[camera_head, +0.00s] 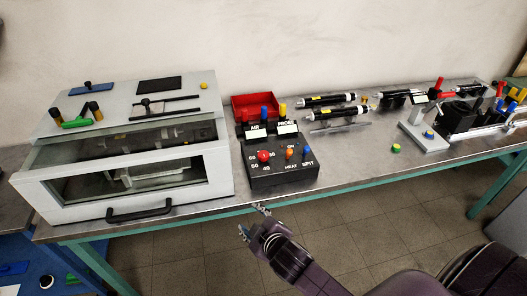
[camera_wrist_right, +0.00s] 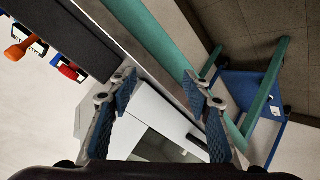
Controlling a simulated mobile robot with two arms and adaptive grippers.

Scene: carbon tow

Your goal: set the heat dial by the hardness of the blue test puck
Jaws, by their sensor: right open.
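The black control box (camera_head: 284,176) stands near the table's front edge. Its red knob (camera_head: 264,156) has numbers around it; an orange lever (camera_head: 289,154) sits above the word HEAT. In the right wrist view the red knob (camera_wrist_right: 68,70) and orange lever (camera_wrist_right: 18,52) show at upper left. A small blue puck (camera_head: 429,134) appears to rest on the base of the grey stand (camera_head: 411,136); its details are too small to tell. My right gripper (camera_head: 251,221) is open and empty, in front of the box and table edge, apart from both. My left gripper is out of view.
A white cabinet (camera_head: 38,199) with a front handle (camera_head: 139,210) stands left of the box. A red bin (camera_head: 253,102) is behind the box. A green and yellow puck (camera_head: 396,148) lies on the table. Black cylinders (camera_head: 328,100) lie at the back.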

